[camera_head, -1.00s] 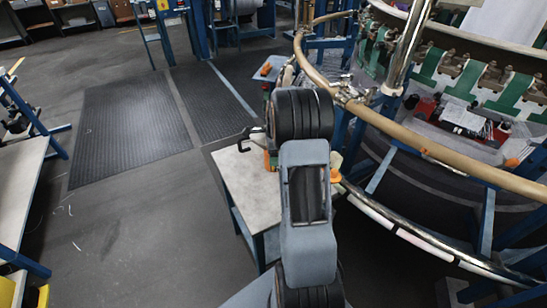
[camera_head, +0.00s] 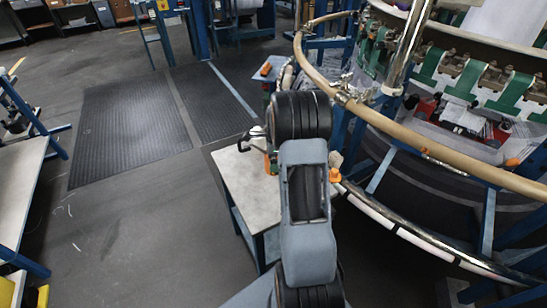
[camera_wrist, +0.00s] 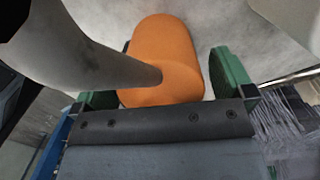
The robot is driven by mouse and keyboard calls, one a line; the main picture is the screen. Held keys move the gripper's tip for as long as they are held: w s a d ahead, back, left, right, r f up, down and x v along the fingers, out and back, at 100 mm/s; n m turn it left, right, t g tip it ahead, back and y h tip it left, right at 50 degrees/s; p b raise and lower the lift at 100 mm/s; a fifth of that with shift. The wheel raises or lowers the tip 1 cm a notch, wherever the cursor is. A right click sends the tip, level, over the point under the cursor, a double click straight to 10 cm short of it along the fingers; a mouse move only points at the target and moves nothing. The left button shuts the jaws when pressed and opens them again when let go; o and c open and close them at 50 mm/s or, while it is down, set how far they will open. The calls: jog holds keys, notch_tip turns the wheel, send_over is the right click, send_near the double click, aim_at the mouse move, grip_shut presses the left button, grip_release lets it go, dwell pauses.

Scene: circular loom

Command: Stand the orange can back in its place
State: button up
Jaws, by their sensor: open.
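The orange can (camera_wrist: 165,48) fills the middle of the wrist view, seen close up over a pale grey surface. A smooth grey tapered piece crosses in from the left and its narrow end meets the orange; I cannot tell whether it is part of the can. My gripper (camera_wrist: 165,85) is open, with one green finger on each side of the can. A gap shows at the right finger; contact at the left is hidden.
A pale-topped table (camera_head: 250,192) with blue legs stands under my arm. The loom's curved tan rail (camera_head: 440,158) and steel ring (camera_head: 415,238) lie close on the right. Another table (camera_head: 20,190) stands at the far left. The floor between has dark mats (camera_head: 130,130).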

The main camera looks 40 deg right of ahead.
jog(key=r, duration=0.4)
jog(key=r+p, duration=0.1)
jog(key=r, duration=0.6)
jog(key=shift+s+d+r, duration=0.25)
jog(key=shift+d+r, duration=0.1)
jog(key=s+a+r+n+t, duration=0.1)
jog(key=s+a+r+n, duration=0.2)
jog(key=a+n, duration=0.35)
jog(key=s+a+r+n, duration=0.3)
jog(key=a+n, duration=0.2)
jog(key=a, duration=0.3)
jog(key=s+a+f+n+t, duration=0.1)
jog(key=s+a+f+n, duration=0.1)
jog(key=s+a+n, duration=0.7)
jog(key=shift+s+a+f+n+h, duration=0.15)
jog(key=shift+s+a+n+h, duration=0.2)
jog(key=shift+s+n, duration=1.05)
jog(key=shift+w+d+n, duration=0.15)
jog(key=shift+w+n, duration=0.2)
